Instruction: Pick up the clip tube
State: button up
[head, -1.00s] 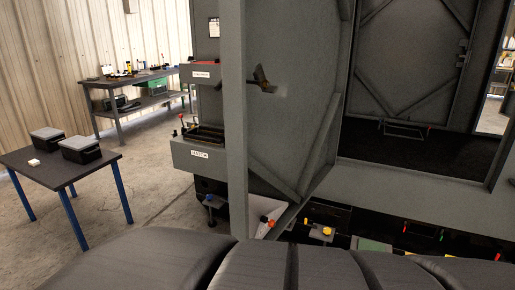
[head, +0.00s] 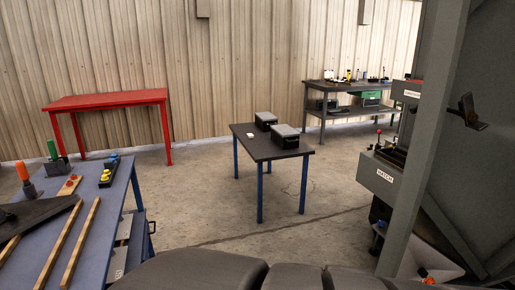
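I cannot make out a clip tube for certain in the head view. The small dark table (head: 270,147) with blue legs stands in the middle; it carries two dark boxes with grey lids, one (head: 286,136) nearer and one (head: 265,120) farther, and a small white item (head: 250,134). The back workbench (head: 350,86) holds several small bottles and items too small to tell apart. My gripper is not in view.
A blue workbench (head: 75,240) at the left holds wooden strips, an orange-handled tool (head: 24,178) and a yellow-topped item (head: 108,172). A red table (head: 107,100) stands by the wall. The grey enclosure (head: 440,130) blocks the right. Concrete floor (head: 200,205) is open between.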

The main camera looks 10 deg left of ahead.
aim_at(20, 166)
jog(key=u, duration=2.15)
